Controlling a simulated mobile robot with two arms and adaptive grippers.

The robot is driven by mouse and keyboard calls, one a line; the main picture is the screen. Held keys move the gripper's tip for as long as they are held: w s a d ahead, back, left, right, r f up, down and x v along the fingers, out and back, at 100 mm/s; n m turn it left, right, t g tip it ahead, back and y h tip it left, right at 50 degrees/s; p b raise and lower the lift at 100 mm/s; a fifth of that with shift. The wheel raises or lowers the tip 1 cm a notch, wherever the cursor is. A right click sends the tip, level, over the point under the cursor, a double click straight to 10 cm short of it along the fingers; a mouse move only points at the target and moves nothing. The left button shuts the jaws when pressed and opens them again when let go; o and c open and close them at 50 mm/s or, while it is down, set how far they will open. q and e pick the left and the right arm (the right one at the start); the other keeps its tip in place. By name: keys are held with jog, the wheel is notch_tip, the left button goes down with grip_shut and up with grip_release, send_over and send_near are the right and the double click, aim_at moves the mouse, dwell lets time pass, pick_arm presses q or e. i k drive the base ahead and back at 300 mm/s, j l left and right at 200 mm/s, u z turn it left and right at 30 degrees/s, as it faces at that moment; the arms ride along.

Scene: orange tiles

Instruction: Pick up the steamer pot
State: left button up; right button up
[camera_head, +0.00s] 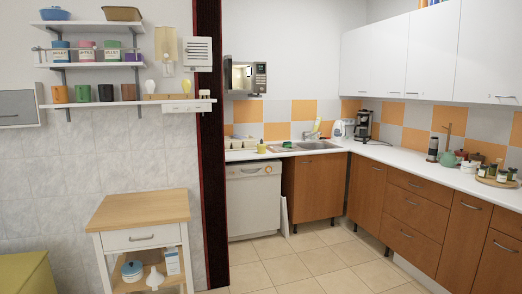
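I cannot tell for sure which thing is the steamer pot. A white and blue lidded pot (132,270) stands on the lower shelf of the wooden-topped cart (138,207) at the lower left. A brown casserole-like dish (122,13) and a small blue pot (54,13) sit on the top wall shelf at the upper left. A dark lidded vessel (477,158) stands partly hidden on the right counter. Neither of my grippers is in view.
The white counter (385,153) runs along the back and right, with a sink (306,146), a coffee maker (364,125) and a tray of jars (497,181). A dark red post (211,150) stands right of the cart. The tiled floor (310,265) is clear in the middle.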

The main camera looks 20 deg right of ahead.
aim_at(261, 148)
jog(key=i+l+z, duration=0.1)
jog(key=i+l, duration=0.25)
jog(key=i, duration=0.4)
jog(key=i+l+z, duration=0.1)
jog(key=i+l, duration=0.15)
jog(key=i, duration=0.5)
jog(key=i+l+z, duration=0.1)
jog(key=i+l, duration=0.15)
jog(key=i, duration=0.5)
jog(key=i+l+z, duration=0.1)
jog(key=i, duration=0.65)
jog(key=i+l+z, duration=0.1)
jog(key=i, duration=0.65)
jog(key=i+l+u, duration=0.15)
jog(key=i, duration=0.45)
jog(key=i+l+u, duration=0.1)
jog(key=i+l, duration=0.25)
jog(key=i, duration=0.2)
jog(key=i+l+u, duration=0.15)
jog(key=i+l, duration=0.2)
jog(key=i, duration=0.25)
jog(key=i+l+u, duration=0.1)
jog(key=i+l, duration=0.3)
jog(key=i, duration=0.15)
